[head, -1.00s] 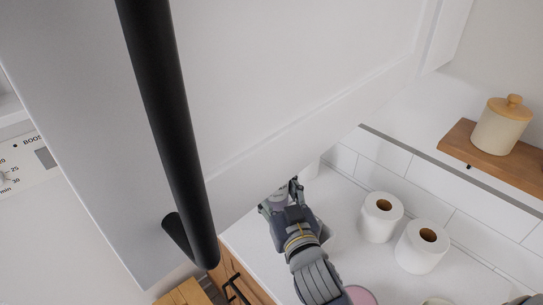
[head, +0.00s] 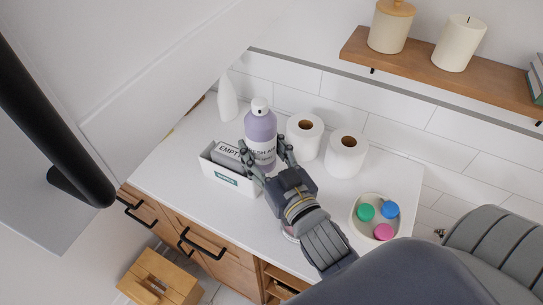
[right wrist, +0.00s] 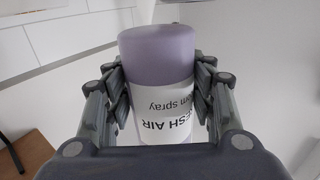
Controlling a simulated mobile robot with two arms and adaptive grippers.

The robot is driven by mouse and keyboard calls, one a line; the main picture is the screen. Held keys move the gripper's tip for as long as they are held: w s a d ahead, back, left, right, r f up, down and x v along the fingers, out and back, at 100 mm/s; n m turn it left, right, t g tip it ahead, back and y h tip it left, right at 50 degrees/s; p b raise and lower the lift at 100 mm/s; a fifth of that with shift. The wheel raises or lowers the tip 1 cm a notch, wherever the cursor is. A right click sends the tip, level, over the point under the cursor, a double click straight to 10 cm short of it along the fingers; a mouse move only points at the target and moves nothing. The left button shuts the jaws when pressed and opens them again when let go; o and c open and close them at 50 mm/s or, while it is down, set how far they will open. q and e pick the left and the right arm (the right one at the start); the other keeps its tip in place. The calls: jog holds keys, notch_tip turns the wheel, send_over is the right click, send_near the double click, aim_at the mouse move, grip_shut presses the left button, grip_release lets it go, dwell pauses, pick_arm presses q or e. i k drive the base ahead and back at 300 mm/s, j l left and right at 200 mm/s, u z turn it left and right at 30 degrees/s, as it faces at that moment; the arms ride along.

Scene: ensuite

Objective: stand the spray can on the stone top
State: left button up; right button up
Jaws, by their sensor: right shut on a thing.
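The spray can (head: 261,133) is lavender with a white cap and a white "FRESH AIR" label. It looks upright over the white stone top (head: 165,178). My right gripper (head: 268,163) is shut around its body from the front. In the right wrist view the can (right wrist: 160,60) sits between the two fingers (right wrist: 158,100), its label upside down in the picture. The can's base is hidden behind the gripper and a box in the head view, so I cannot tell if it touches the top. My left gripper is not in view.
A white box (head: 226,182) with a grey "EMPTY" item stands left of the can, a white bottle (head: 228,98) behind it. Two paper rolls (head: 303,137) (head: 346,154) stand right. A round tray (head: 356,219) holds coloured items. A white cabinet door (head: 165,75) hangs upper left.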

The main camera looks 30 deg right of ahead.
aim_at(178, 185)
jog(key=j+z, duration=0.15)
jog(key=j, duration=0.25)
jog(key=k+j+z, duration=0.15)
jog(key=j, duration=0.25)
jog(key=j+z, duration=0.1)
jog(key=j, duration=0.3)
jog(key=k+j+z, duration=0.15)
jog(key=j, duration=0.2)
jog(key=k+j+z, duration=0.15)
jog(key=j, duration=0.2)
jog(key=k+j, duration=0.1)
jog(key=j, duration=0.35)
